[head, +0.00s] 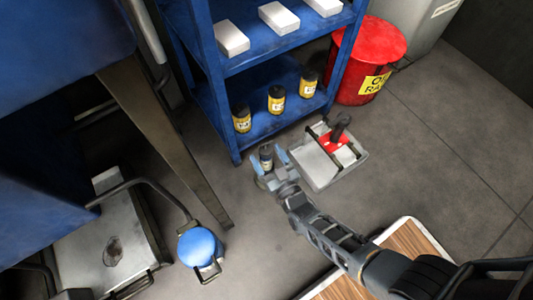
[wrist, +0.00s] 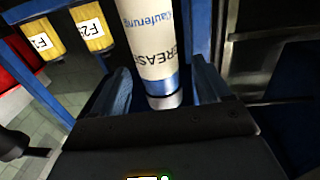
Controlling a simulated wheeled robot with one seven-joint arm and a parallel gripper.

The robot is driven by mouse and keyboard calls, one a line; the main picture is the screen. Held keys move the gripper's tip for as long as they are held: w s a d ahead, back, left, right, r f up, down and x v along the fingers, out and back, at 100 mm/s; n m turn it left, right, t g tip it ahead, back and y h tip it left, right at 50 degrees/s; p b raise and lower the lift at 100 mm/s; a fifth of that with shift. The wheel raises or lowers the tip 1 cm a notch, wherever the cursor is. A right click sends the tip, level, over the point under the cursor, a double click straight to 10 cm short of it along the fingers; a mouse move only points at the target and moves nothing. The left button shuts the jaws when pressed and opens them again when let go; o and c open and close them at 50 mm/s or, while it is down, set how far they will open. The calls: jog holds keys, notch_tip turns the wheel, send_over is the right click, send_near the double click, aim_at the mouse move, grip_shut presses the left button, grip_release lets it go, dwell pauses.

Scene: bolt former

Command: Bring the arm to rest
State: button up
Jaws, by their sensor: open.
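My arm (head: 335,240) reaches from the lower right to the floor area in front of the blue shelf. My gripper (head: 268,160) is open. In the wrist view the two fingers of my gripper (wrist: 162,75) stand either side of a white grease tube (wrist: 155,42) with a blue band and a silvery end. In the head view a small dark-topped cylinder (head: 266,155), seemingly the same tube, shows at the jaws. Whether the fingers touch it cannot be told.
A blue shelf (head: 262,58) holds white boxes and yellow dark-capped jars (head: 276,99). A grey tray (head: 328,173) with a red item is right of my gripper. A red bin (head: 370,60) stands behind. A blue-topped round object (head: 201,247) and a machine are left.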

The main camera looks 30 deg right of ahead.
jog(key=s+p, duration=0.1)
jog(key=s, duration=0.5)
jog(key=shift+s+a, duration=0.3)
jog(key=shift+s, duration=0.1)
jog(key=s+r+g+y, duration=0.1)
jog(key=s+r, duration=0.3)
jog(key=s, duration=0.3)
jog(key=s+r, duration=0.5)
jog(key=s, duration=0.2)
jog(key=s+r+g, duration=0.1)
jog(key=s+r, duration=0.3)
jog(key=r, duration=0.4)
jog(key=s+r, duration=0.5)
jog(key=r, duration=0.2)
notch_tip(320, 180, up, 45)
jog(key=s+g+p, duration=0.1)
jog(key=s+p, duration=0.1)
jog(key=p, duration=3.2)
jog(key=shift+d+n, duration=0.35)
jog(key=shift+n, duration=0.05)
jog(key=shift+s, duration=0.1)
